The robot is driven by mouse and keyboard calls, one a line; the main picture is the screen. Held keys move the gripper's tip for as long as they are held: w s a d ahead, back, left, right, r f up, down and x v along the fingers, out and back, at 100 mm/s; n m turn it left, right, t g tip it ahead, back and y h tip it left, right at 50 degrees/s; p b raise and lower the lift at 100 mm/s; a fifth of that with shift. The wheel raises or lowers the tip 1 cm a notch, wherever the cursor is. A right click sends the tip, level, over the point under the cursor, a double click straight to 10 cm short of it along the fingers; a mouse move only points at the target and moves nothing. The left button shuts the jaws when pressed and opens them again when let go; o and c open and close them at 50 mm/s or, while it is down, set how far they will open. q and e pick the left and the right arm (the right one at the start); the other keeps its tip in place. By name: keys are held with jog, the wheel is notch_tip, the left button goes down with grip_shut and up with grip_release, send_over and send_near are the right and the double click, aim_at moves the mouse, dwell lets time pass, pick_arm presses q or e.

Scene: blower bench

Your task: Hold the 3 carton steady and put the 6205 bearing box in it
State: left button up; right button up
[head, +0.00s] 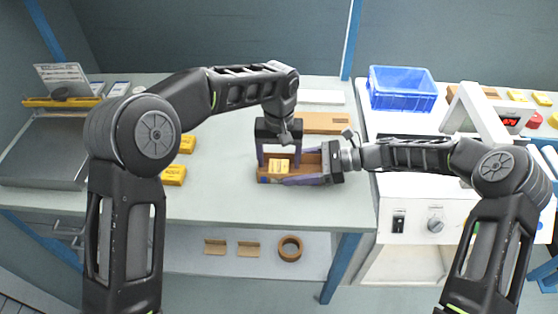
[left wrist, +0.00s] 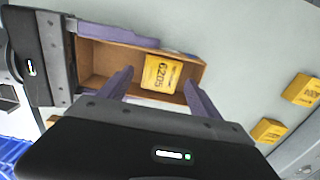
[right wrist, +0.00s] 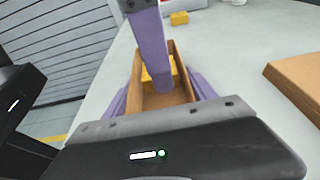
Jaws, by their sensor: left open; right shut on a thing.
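The open brown carton (head: 312,163) sits on the grey bench in front of me. The yellow 6205 bearing box (left wrist: 161,73) lies inside it, label up; it also shows in the head view (head: 279,166). My right gripper (head: 302,167) comes from the right and is shut on the carton, one finger along each long wall. My left gripper (head: 279,156) is above the carton, pointing down, open, its fingers apart around the 6205 box without visibly gripping it. In the right wrist view a left finger partly hides the box (right wrist: 158,76).
Two other yellow boxes (head: 173,175) (head: 187,143) stand on the bench left of the carton. A flat brown carton (head: 326,122) lies behind it. A blue crate (head: 402,92) and white machine (head: 410,212) are at the right. A tape roll (head: 290,249) is on the lower shelf.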

pick_arm(q)
notch_tip(320, 180, up, 11)
dwell(0.3)
dwell(0.6)
pick_arm(e)
jog(key=o, duration=1.1)
jog(key=shift+c, duration=0.2)
jog(key=shift+d, duration=0.15)
jog(key=v, duration=1.2)
